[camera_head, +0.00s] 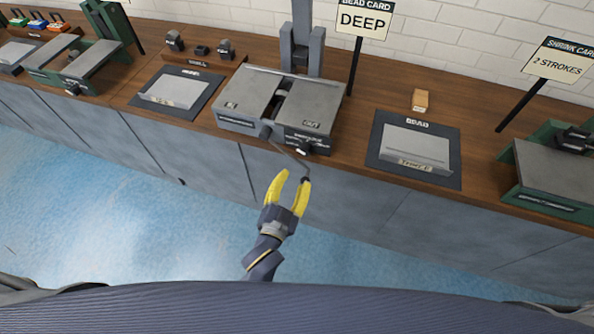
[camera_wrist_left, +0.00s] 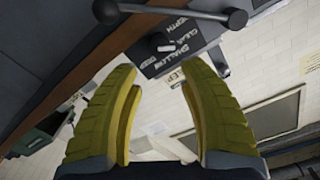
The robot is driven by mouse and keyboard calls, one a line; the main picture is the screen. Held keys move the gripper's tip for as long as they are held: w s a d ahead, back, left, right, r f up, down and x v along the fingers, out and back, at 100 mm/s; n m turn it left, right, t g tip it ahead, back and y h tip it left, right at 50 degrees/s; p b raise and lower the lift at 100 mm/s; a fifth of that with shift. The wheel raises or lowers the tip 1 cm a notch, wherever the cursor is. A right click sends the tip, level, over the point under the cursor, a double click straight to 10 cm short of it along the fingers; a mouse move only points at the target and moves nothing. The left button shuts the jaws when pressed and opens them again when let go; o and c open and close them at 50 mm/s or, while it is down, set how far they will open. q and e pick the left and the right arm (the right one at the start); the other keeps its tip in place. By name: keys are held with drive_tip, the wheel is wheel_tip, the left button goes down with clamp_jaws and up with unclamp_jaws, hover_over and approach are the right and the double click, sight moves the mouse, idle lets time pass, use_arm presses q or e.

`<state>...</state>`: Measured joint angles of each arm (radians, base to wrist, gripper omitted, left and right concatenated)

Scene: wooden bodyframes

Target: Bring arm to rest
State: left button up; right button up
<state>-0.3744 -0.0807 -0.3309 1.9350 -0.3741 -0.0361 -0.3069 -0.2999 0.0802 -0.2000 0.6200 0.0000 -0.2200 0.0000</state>
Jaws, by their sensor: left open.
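My left gripper (camera_head: 294,178) has two yellow fingers and is in front of the bench, below the grey bead machine (camera_head: 249,92). It is open, and I see nothing between its fingers. A thin lever (camera_head: 290,155) reaches from the machine's front down to a dark knob beside the right fingertip; I cannot tell whether they touch. In the left wrist view the open gripper (camera_wrist_left: 160,72) shows with the lever (camera_wrist_left: 180,16) above the fingers. The machine's dark dial plate (camera_wrist_left: 175,48) shows beyond them. My right gripper is in neither view.
The wooden bench (camera_head: 345,148) runs across the back, with a BEAD tray (camera_head: 447,180) at right and another dark tray (camera_head: 200,107) at left. Green machines stand at both ends. The DEEP card (camera_head: 364,22) stands behind. The blue floor (camera_head: 120,210) in front is clear.

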use_arm(q)
drive_tip(key=shift+s+a, duration=0.2)
drive_tip(key=shift+s, duration=0.35)
drive_tip(key=s+a+f+n+g+y, duration=0.1)
drive_tip(key=s+f+g, duration=0.25)
drive_tip(key=f, duration=0.85)
drive_tip(key=s+a+f+n+g, duration=0.15)
drive_tip(key=s+f, duration=0.35)
drive_tip(key=f, duration=0.6)
drive_tip(key=s+a+f+n+g+y, duration=0.1)
drive_tip(key=s+f+g, duration=0.25)
drive_tip(key=f, duration=0.85)
drive_tip(key=s+a+f+g+y, duration=0.1)
drive_tip(key=s+a+f+g, duration=0.1)
drive_tip(key=s+a+f, duration=0.4)
drive_tip(key=s+a+f+n+g+y, duration=0.1)
drive_tip(key=s+a+f+g, duration=0.2)
drive_tip(key=s, duration=1)
drive_tip(key=s+a+f+n+g+y, duration=0.1)
drive_tip(key=s+a+f+g, duration=0.1)
drive_tip(key=s+a+f, duration=0.7)
wheel_tip(320, 180, down, 2)
drive_tip(key=shift+s+a+f, duration=0.1)
drive_tip(key=shift+s+a, duration=0.25)
drive_tip(key=shift+s, duration=0.1)
drive_tip(key=shift+g, duration=0.25)
